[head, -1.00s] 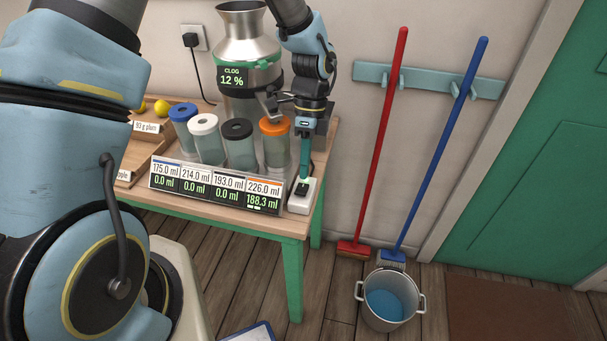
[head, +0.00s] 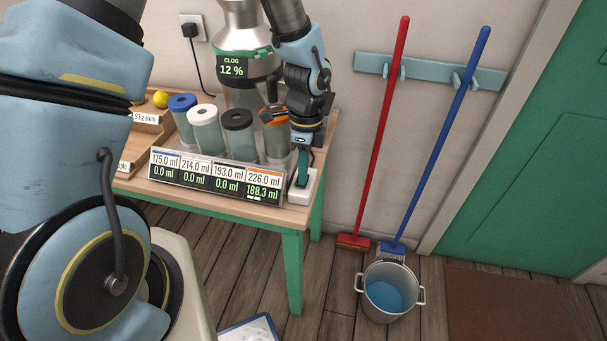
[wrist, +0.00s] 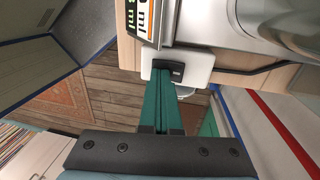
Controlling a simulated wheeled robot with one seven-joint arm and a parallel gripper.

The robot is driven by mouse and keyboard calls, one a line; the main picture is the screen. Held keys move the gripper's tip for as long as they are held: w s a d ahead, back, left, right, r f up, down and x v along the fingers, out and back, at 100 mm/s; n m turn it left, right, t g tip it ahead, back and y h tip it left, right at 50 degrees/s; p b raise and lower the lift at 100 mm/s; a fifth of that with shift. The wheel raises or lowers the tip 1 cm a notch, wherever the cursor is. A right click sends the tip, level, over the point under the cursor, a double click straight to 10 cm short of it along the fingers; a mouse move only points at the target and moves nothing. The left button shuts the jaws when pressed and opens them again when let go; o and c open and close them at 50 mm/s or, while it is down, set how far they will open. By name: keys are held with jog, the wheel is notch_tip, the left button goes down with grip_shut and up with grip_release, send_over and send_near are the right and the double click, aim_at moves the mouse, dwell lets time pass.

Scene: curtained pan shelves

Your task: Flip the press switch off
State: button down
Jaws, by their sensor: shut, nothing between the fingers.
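The press switch is a white block (head: 305,195) with a black rocker, at the right front corner of the table. In the wrist view the white block (wrist: 203,62) and its black rocker (wrist: 176,68) lie straight ahead of the fingertips. My gripper (head: 301,185) points down at it with its teal fingers shut and empty. In the wrist view the shut fingers of my gripper (wrist: 162,84) reach the rocker and partly hide it. The tips look to be touching or very close to it; I cannot tell which.
A display panel (head: 215,180) stands left of the switch; its orange column reads 188.3 ml. Behind it are several capped jars (head: 240,138) and the metal press (head: 247,45) showing CLOG 12 %. A bucket (head: 390,292) and two brooms are right of the table.

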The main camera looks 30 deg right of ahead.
jog(key=shift+s+a+f+t+b, duration=0.35)
jog(key=shift+a+f, duration=0.1)
jog(key=shift+f, duration=0.15)
jog(key=shift+w+d, duration=0.55)
jog(key=shift+w, duration=0.25)
jog(key=shift+r, duration=0.15)
jog(key=shift+w+d+r+h, duration=0.1)
jog(key=shift+d+r+h, duration=0.05)
jog(key=shift+r+h, duration=0.15)
notch_tip(320, 180, up, 11)
jog(key=shift+s, duration=0.25)
